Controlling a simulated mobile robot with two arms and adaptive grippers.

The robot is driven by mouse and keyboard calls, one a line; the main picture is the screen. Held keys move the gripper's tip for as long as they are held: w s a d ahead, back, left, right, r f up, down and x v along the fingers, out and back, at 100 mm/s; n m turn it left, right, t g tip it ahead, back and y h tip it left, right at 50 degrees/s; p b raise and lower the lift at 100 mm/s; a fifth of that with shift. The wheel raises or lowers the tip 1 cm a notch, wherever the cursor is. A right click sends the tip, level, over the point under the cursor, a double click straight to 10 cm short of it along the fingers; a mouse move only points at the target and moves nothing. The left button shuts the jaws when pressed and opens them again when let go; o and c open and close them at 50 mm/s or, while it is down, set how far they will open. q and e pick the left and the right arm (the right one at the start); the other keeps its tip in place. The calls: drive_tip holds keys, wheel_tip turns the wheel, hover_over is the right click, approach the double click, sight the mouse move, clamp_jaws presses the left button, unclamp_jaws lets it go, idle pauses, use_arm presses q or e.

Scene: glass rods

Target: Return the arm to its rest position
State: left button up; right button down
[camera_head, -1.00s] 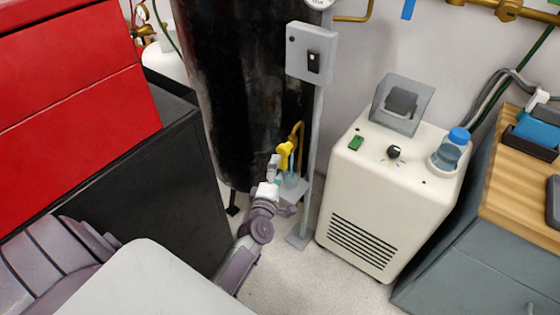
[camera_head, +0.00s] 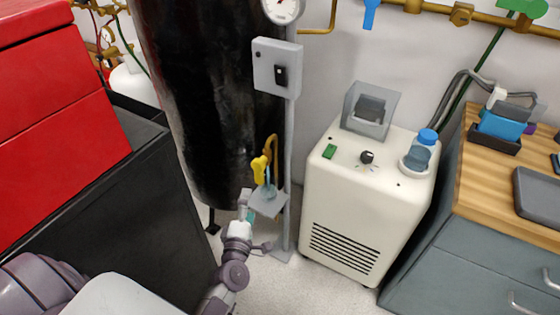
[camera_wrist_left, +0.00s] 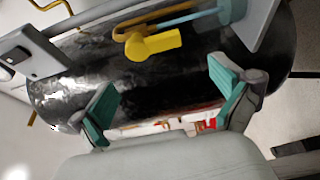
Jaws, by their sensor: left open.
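My left arm (camera_head: 232,272) reaches up from the bottom edge in the head view. Its left gripper (camera_head: 247,212) is just left of a small grey shelf (camera_head: 268,204) on a post. In the left wrist view the gripper (camera_wrist_left: 162,78) shows two teal-padded fingers spread apart with nothing between them. A light-blue, rod-like thing (camera_wrist_left: 190,17) lies beyond the fingers, beside a yellow handle (camera_wrist_left: 152,45). In the head view a light-blue vessel (camera_head: 267,190) stands on the shelf below the yellow handle (camera_head: 260,168). My right gripper is not in view.
A black tank (camera_head: 200,100) stands behind the shelf. A grey control box (camera_head: 277,68) is on the post. A cream machine (camera_head: 345,235) stands to the right, and a dark cabinet (camera_head: 150,190) to the left. Bare floor (camera_head: 295,285) shows between them.

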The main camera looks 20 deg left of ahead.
use_arm(q)
drive_tip(key=s+d+f+m+g+h, duration=0.4)
drive_tip(key=s+d+f+m+g, duration=0.15)
drive_tip(key=f+m, duration=0.4)
drive_tip(key=s+d+f+m+g+h, duration=0.4)
drive_tip(key=s+d+f+m, duration=0.3)
drive_tip(key=f, duration=0.3)
drive_tip(key=s+a+f+m+g+p, duration=0.1)
drive_tip(key=s+f+m+g+p, duration=0.1)
drive_tip(key=s+p, duration=0.3)
drive_tip(key=s+a+f+m+g+y+p, duration=0.1)
drive_tip(key=s+p, duration=0.4)
drive_tip(key=s, duration=0.9)
drive_tip(key=s+a+f+m+g+y+p, duration=0.1)
drive_tip(key=s+a+f+m+g+p, duration=0.2)
drive_tip(key=s+p, duration=0.3)
drive_tip(key=s+f+m, duration=0.1)
drive_tip(key=s, duration=0.2)
drive_tip(key=shift+s+f+m+g, duration=0.3)
drive_tip(key=shift+s+m+g, duration=0.05)
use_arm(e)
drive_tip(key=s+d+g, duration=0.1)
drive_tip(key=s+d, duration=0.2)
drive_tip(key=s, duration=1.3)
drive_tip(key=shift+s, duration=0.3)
